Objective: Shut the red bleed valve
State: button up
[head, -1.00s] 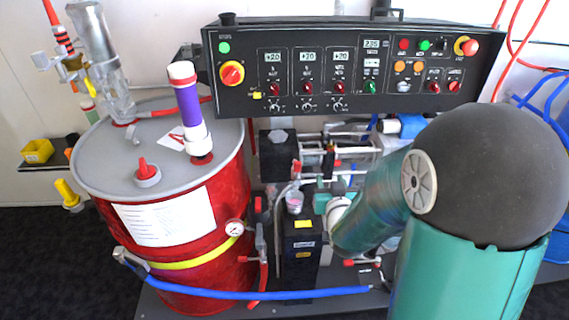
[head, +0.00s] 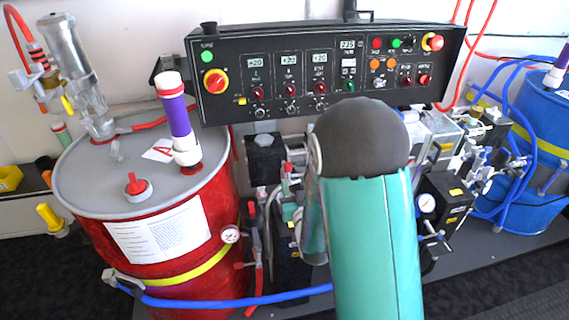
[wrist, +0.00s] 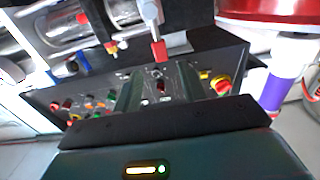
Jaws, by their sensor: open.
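A small red valve handle (head: 287,169) shows in the head view, left of my arm, between the red drum and the dark pump block. In the wrist view a red handle (wrist: 158,50) on a pale metal stem stands just beyond the fingertips; it looks like the same valve, but I cannot be sure. My gripper (wrist: 160,83) is open, its two dark green fingers apart with nothing visibly held between them. The handle appears in line with the gap, apart from the fingers. In the head view my own arm hides the gripper.
The black control panel (head: 330,70) spans the back above the pumps. The red drum (head: 165,240) with a purple-banded tube (head: 180,125) stands left, the blue drum (head: 540,130) right. A blue hose (head: 230,299) crosses low in front. Dark floor lies around the base.

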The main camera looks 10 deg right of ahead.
aim_at(289, 168)
jog(key=w, duration=1)
jog(key=shift+w, duration=0.3)
grip_shut()
